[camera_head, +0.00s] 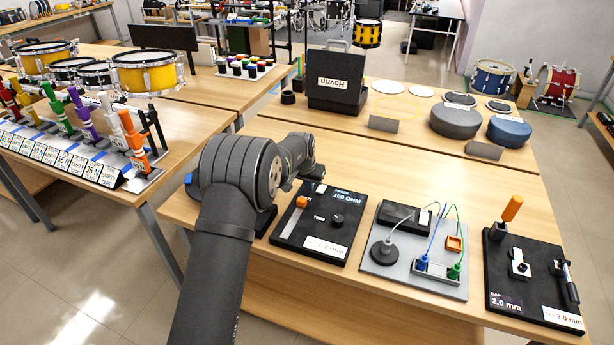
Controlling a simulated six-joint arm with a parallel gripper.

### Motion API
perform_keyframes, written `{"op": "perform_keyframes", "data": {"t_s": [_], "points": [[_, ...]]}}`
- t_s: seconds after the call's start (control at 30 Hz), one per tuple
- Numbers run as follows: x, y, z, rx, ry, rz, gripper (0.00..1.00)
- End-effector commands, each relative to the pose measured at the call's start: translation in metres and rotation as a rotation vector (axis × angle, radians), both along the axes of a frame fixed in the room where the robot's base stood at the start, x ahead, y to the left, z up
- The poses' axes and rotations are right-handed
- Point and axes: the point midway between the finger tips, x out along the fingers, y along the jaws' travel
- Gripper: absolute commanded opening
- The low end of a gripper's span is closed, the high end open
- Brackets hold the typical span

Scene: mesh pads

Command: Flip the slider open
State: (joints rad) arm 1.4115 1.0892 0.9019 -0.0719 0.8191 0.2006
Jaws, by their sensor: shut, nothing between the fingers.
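An orange slider knob (302,202) sits near the upper end of a pale slanted track (289,220) on the left black board (275,229). That board has a round black dial (338,219), a "100 OHM" readout and a white label below. My arm's large dark joints cover the board's upper left corner. My gripper's fingers cannot be made out; they are hidden behind the arm, so I cannot see whether they touch anything. A small white-and-black part (320,188) shows at the board's top edge, close to my wrist.
To the right stand a grey board (450,287) with cables and plugs, and a black board (540,310) with an upright orange handle (512,208).

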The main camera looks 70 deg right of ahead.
Motion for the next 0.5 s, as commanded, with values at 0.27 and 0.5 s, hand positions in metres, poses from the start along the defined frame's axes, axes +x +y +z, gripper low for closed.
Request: {"op": "perform_keyframes", "data": {"t_s": [0.27,0.5], "points": [[0.0,0.027,-0.003,0.001,0.0,0.001,0.0],[0.0,0.038,-0.003,0.0,0.0,0.0,0.0]]}}
